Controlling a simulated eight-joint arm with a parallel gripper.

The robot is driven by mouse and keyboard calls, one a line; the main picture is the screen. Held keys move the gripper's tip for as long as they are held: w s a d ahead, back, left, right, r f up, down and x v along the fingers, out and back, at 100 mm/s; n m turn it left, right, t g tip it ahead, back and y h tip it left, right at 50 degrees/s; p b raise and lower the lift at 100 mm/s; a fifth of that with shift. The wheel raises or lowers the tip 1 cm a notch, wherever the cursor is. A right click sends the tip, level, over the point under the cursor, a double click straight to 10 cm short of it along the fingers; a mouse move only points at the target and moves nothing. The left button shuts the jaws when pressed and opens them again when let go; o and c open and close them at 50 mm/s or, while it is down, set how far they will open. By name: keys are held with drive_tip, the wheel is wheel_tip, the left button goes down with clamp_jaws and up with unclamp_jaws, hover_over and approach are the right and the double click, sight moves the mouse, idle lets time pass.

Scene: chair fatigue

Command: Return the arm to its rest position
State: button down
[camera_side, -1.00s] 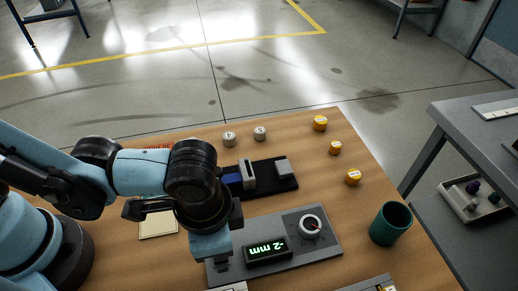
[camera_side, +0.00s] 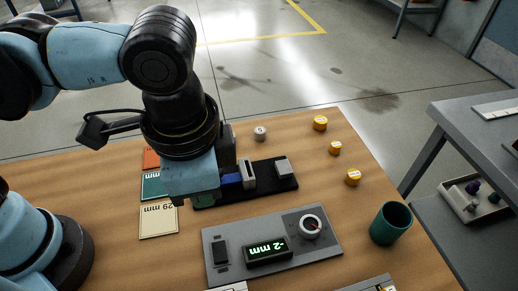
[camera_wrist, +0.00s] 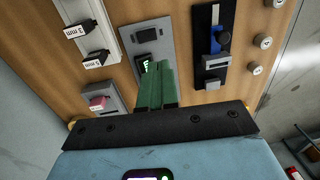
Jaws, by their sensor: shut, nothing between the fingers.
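My gripper (camera_side: 188,184) hangs from my raised wrist above the table in the side view, left of the black slider fixture (camera_side: 270,181). In the wrist view its green fingers (camera_wrist: 157,72) are together with nothing between them. The grey panel (camera_side: 222,277) with the lit "-2 mm" display (camera_side: 267,251) and white dial (camera_side: 312,226) lies in front of my gripper. The fixture, with its blue slide and grey blocks, is partly hidden by my gripper in the side view.
Orange, green and cream "29 mm" (camera_side: 158,223) cards lie left of the panel. A green cup (camera_side: 391,224), several yellow-orange weights (camera_side: 335,148) and a grey weight (camera_side: 260,133) stand to the right and back. A grey side table (camera_side: 470,115) stands beyond the right edge.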

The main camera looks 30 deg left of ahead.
idle(0.3)
drive_tip(key=w+a+f+n+t, duration=0.1)
drive_tip(key=w+a+n+t, duration=0.2)
drive_tip(key=a, duration=0.9)
drive_tip(key=w+a+f+n+t, duration=0.1)
drive_tip(key=w+a+n+t, duration=0.2)
drive_tip(key=a, duration=0.9)
drive_tip(key=w+n, duration=0.3)
drive_tip(key=shift+w+t+h, duration=0.3)
drive_tip(key=shift+h, duration=0.1)
